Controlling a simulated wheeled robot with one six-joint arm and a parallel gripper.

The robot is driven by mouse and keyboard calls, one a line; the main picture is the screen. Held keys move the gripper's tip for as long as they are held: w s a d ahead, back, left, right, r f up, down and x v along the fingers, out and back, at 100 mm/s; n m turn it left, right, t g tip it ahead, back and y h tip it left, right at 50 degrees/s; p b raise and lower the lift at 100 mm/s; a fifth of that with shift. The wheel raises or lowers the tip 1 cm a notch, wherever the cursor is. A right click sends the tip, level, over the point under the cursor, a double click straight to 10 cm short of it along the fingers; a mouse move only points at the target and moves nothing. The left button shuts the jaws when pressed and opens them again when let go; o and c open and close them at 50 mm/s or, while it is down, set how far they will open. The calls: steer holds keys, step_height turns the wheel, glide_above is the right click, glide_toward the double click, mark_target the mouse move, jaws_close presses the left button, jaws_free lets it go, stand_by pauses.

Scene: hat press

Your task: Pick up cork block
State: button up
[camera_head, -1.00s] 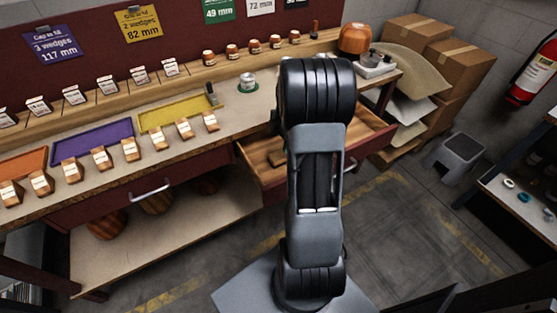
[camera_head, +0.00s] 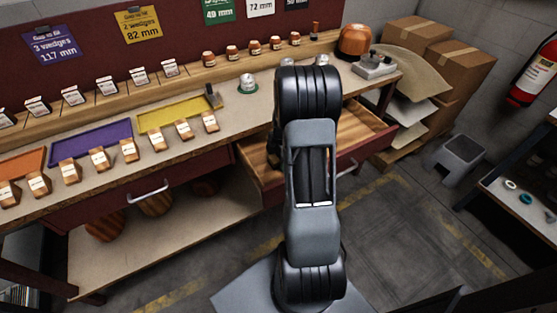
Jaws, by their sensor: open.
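I cannot make out a cork block with certainty now. The open drawer (camera_head: 352,131) under the bench has a bare wooden floor where it shows, and my arm hides its middle. A small brown block that showed in its left part earlier is now covered. My arm stands upright in front of the drawer. Only a dark part of my gripper (camera_head: 274,152) shows at the arm's left edge, low over the drawer's left part. It is open; its fingertips and anything between them are hidden.
The bench top holds a yellow tray (camera_head: 176,109), a purple tray (camera_head: 92,142) and several labelled wooden blocks along its front edge. An orange hat form (camera_head: 355,40) stands at the back right. A grey stool (camera_head: 456,156) stands on the clear floor at right.

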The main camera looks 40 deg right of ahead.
steer(key=c, duration=1)
steer(key=shift+r, duration=0.55)
step_height(320, 180, up, 2)
steer(key=shift+r, duration=0.25)
steer(key=shift+s+d+r+p, duration=0.25)
steer(key=shift+s+d+r, duration=0.9)
steer(key=shift+s+r, duration=0.65)
steer(key=shift+s+d+r+p, duration=0.2)
steer(key=shift+s+d+r, duration=1.05)
steer(key=shift+s, duration=1.05)
steer(key=shift+s+d+r+p, duration=0.25)
steer(key=shift+s+d+r, duration=0.8)
steer(key=shift+s+r, duration=0.8)
